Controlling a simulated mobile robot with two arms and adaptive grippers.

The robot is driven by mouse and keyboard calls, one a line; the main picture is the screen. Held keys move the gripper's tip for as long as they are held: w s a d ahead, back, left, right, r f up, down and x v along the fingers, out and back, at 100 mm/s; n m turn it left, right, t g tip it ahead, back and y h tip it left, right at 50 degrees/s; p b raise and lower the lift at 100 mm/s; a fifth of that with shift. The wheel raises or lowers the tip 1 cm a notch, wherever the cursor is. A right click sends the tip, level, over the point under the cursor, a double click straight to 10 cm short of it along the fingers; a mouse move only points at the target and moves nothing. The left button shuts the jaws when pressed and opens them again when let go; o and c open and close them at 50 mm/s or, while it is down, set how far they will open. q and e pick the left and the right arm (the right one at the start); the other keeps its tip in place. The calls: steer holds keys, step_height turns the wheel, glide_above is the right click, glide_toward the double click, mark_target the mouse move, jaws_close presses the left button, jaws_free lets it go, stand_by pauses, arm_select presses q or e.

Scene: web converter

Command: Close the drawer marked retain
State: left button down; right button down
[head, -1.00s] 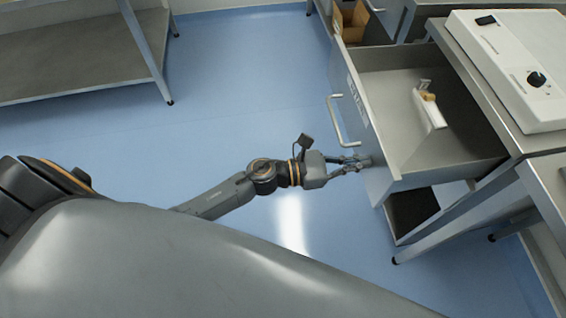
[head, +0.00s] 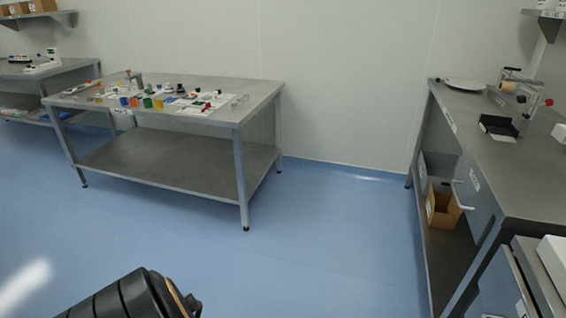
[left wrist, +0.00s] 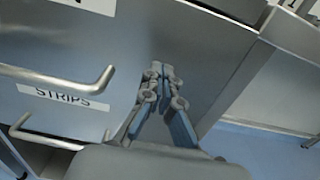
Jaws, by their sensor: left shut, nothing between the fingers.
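In the left wrist view a label (left wrist: 88,3), cut off by the top edge, shows only a final letter N on a grey front (left wrist: 140,40); I cannot tell for certain that it reads retain. Below it are a bar handle (left wrist: 60,80) and a front marked STRIPS (left wrist: 66,97). My left gripper (left wrist: 161,70) is shut and empty, its fingertips at or close to the grey front, right of the handle; contact is unclear. How far the drawer stands out is not visible. My right gripper is in neither view.
In the head view a steel table (head: 215,108) with many small items stands at the back. A bench (head: 470,125) runs along the right, with a cardboard box (head: 444,207) below its top. Blue floor (head: 330,230) between them is clear.

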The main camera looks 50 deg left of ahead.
arm_select(q)
steer(key=shift+x, duration=1.2)
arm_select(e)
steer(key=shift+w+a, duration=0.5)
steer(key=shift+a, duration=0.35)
arm_select(q)
steer(key=shift+r, duration=0.25)
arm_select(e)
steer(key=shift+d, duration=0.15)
